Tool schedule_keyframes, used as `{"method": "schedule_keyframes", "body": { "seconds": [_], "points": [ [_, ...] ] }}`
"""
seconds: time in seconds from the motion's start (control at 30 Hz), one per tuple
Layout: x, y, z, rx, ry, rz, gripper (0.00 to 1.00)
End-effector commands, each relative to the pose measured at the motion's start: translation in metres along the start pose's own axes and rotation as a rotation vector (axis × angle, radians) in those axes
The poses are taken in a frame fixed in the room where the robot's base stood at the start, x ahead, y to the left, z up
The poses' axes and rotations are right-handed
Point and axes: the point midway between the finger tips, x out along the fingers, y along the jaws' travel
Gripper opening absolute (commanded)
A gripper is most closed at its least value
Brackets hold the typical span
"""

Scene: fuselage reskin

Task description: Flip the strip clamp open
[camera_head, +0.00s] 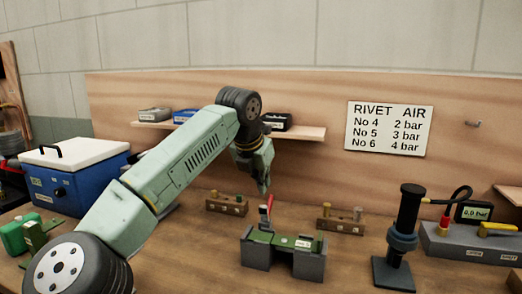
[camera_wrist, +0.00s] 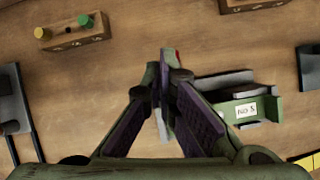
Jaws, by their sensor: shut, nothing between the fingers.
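The strip clamp is on a fixture of dark grey blocks (camera_head: 309,262) on the bench, with a green piece lying across the blocks. Its red-tipped lever (camera_head: 269,203) stands up near the left of the fixture. My gripper (camera_head: 264,190) points down just above and beside the lever tip; I cannot tell whether they touch. In the wrist view my gripper (camera_wrist: 167,72) is shut and empty, and it hides most of the lever. Only a bit of red shows beside the fingertips. The green piece (camera_wrist: 245,108) with a "No 5" label lies to the right.
Wooden blocks with coloured pegs stand behind the fixture, left (camera_head: 226,208) and right (camera_head: 340,226). A black upright tool (camera_head: 403,240) and a grey gauge unit (camera_head: 470,243) are at the right. A blue cooler box (camera_head: 82,180) is at the left. A shelf (camera_head: 310,133) is behind my arm.

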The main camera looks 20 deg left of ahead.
Motion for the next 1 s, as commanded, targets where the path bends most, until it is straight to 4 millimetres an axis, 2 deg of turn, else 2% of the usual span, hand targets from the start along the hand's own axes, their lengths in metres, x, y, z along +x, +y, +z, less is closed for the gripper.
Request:
{"method": "schedule_keyframes", "body": {
  "seconds": [0.03,0.1,0.5,0.7,1.0],
  "points": [
    [-0.015,0.000,0.007,0.002,-0.001,0.000,0.00],
    [-0.013,0.002,0.018,0.002,-0.003,0.001,0.00],
    [-0.043,0.014,0.075,0.001,-0.001,-0.001,0.00],
    [-0.049,0.018,0.088,0.003,-0.001,-0.001,0.00],
    [-0.050,0.019,0.090,0.002,0.000,0.000,0.00]
  ]
}}
